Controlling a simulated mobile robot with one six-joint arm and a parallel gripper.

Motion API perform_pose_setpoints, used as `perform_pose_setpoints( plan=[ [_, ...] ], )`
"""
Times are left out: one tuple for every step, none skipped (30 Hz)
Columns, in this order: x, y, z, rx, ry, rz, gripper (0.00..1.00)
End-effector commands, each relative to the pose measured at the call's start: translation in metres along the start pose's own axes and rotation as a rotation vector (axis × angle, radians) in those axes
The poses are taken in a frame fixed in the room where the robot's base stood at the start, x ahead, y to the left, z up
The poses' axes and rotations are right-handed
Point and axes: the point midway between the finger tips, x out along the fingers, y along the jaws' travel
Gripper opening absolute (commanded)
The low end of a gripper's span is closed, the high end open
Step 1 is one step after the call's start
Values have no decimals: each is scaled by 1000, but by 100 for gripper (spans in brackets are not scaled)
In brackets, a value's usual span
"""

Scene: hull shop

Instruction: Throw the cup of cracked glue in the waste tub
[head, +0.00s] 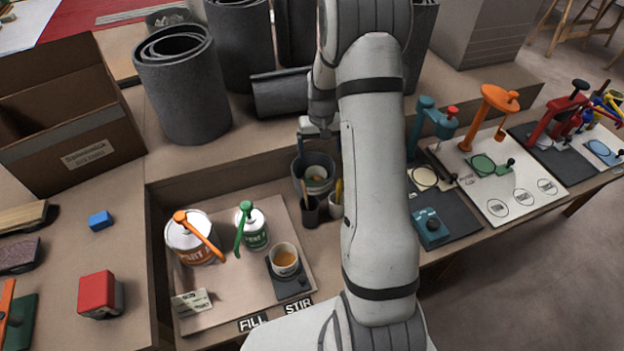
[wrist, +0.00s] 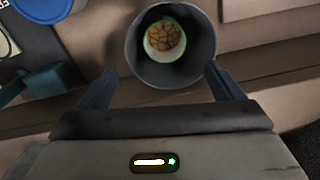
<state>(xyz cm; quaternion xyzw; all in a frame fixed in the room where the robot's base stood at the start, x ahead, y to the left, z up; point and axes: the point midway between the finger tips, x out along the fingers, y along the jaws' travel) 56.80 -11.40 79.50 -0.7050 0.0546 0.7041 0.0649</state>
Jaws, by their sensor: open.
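The cup of cracked glue (wrist: 148,42) lies inside the dark grey waste tub (wrist: 130,72) in the wrist view. Its brown, cracked surface faces up within a pale greenish rim. In the head view the same cup (head: 316,176) shows inside the tub (head: 327,158), partly hidden by my arm. My gripper (wrist: 160,72) is open, its two dark fingers apart and nothing between them. It is by the tub, and the cup is clear of the fingers. In the head view my gripper is mostly hidden behind my arm.
Another cup (head: 284,255) with amber contents sits on the stir pad beside the orange-handled can (head: 188,240) and green-handled can (head: 254,232). Dark holders with sticks (head: 310,212) stand just in front of the tub.

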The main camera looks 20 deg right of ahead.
Motion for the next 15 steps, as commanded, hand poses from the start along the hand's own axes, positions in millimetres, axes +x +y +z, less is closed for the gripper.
perform_pose_setpoints(
  plan=[
    [0,0,0,0,0,0,88],
    [0,0,0,0,0,0,88],
    [0,0,0,0,0,0,88],
    [0,0,0,1,0,0,88],
    [0,0,0,1,0,0,88],
    [0,0,0,1,0,0,88],
    [-1,0,0,1,0,0,88],
    [-3,0,0,1,1,0,88],
    [-6,0,0,1,1,0,88],
    [-10,0,0,1,1,0,88],
    [-14,1,-1,1,3,0,88],
    [-21,1,-1,1,4,0,88],
    [-26,1,0,1,3,0,88],
    [-32,1,0,1,4,0,88],
    [-39,1,-1,1,4,0,88]
  ],
)
